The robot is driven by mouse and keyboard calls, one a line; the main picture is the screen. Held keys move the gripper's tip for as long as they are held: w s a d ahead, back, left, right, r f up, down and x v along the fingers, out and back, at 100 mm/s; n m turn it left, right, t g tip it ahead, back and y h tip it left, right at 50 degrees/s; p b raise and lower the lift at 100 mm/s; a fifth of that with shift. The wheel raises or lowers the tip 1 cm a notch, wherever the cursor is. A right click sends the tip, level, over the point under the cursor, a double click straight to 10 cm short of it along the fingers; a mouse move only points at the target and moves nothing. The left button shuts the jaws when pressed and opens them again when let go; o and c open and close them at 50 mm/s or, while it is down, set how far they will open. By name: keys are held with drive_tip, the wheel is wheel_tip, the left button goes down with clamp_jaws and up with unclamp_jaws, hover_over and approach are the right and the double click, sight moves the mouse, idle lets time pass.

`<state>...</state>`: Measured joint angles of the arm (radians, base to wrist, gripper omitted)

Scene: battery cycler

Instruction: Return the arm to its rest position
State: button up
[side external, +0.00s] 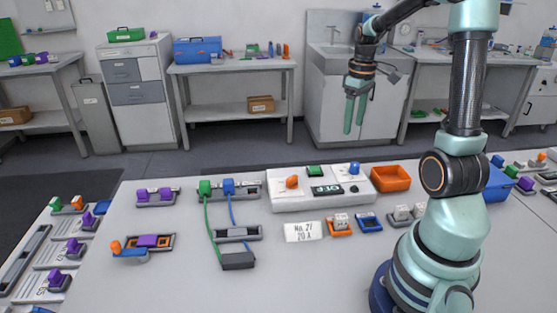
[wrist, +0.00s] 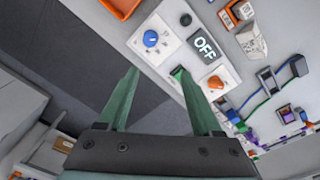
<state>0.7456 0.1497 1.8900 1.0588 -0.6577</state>
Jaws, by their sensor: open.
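My gripper (side external: 354,112) hangs with its green fingers pointing down, high over the back edge of the table, in the side external view. In the wrist view its two fingers (wrist: 158,88) are spread apart with nothing between them. The white cycler box (side external: 318,203) stands on the table below, and its display reads OFF. It carries an orange knob (side external: 292,182), a green button (side external: 315,171) and a blue knob (side external: 354,168). The box also shows in the wrist view (wrist: 175,60), apart from the fingers.
An orange bin (side external: 391,178) stands right of the box. A green and a blue lead run from a rack (side external: 240,187) to a dark block (side external: 238,261). A label card (side external: 304,232) and small holders lie in front. Bare table (side external: 180,285) is at the front left.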

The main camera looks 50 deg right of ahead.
drive_tip(key=a+r+t, duration=0.2)
drive_tip(key=a+r, duration=0.1)
drive_tip(key=a, duration=1)
drive_tip(key=a+r+n+t, duration=0.1)
drive_tip(key=a+r+t, duration=0.2)
drive_tip(key=a, duration=1)
drive_tip(key=shift+s+a+r, duration=0.15)
drive_tip(key=shift+a, duration=0.15)
